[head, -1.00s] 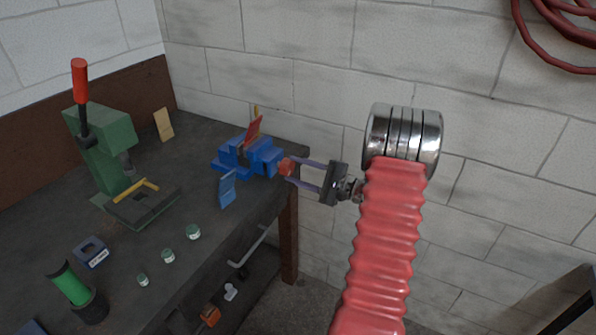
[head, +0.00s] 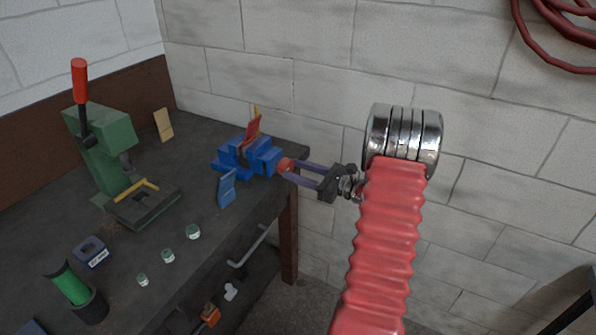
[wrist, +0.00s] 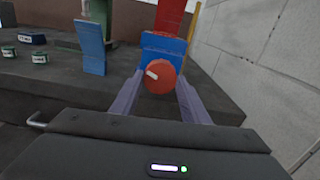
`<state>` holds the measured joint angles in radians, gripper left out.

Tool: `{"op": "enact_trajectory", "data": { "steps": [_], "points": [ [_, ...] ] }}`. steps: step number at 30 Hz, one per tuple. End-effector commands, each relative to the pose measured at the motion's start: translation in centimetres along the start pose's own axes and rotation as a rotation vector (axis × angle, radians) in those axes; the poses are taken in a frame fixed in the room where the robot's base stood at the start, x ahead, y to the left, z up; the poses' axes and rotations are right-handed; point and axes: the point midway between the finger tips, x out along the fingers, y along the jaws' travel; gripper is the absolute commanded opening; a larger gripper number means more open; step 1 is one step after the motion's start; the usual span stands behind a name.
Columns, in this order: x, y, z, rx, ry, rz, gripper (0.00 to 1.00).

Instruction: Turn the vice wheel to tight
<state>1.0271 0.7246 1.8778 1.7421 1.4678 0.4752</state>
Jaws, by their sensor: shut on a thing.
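The blue vice (head: 250,157) sits at the far right corner of the bench, with a red piece (head: 252,132) standing at its jaws. Its red wheel (wrist: 160,76) faces my wrist camera, with a pale mark at its upper left. The wheel also shows at the vice's right end in the head view (head: 285,165). My gripper (head: 284,169) reaches in from the right and is shut on the wheel. In the wrist view its two purple fingers (wrist: 158,92) lie on either side of the wheel.
A green press (head: 105,150) with a red-handled lever stands at the left of the bench (head: 60,225). A blue upright plate (head: 227,188) stands in front of the vice. Several small green-labelled tins (head: 168,256) line the front edge. A block wall (head: 330,60) is close behind.

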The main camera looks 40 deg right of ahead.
Motion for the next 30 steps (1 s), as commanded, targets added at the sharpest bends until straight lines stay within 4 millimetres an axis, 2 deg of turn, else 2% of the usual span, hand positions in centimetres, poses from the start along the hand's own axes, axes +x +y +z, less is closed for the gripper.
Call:
{"op": "enact_trajectory", "data": {
  "steps": [30],
  "points": [
    [-0.16, -0.42, -0.03, 0.950, -0.003, -0.007, 0.19]
  ]
}}
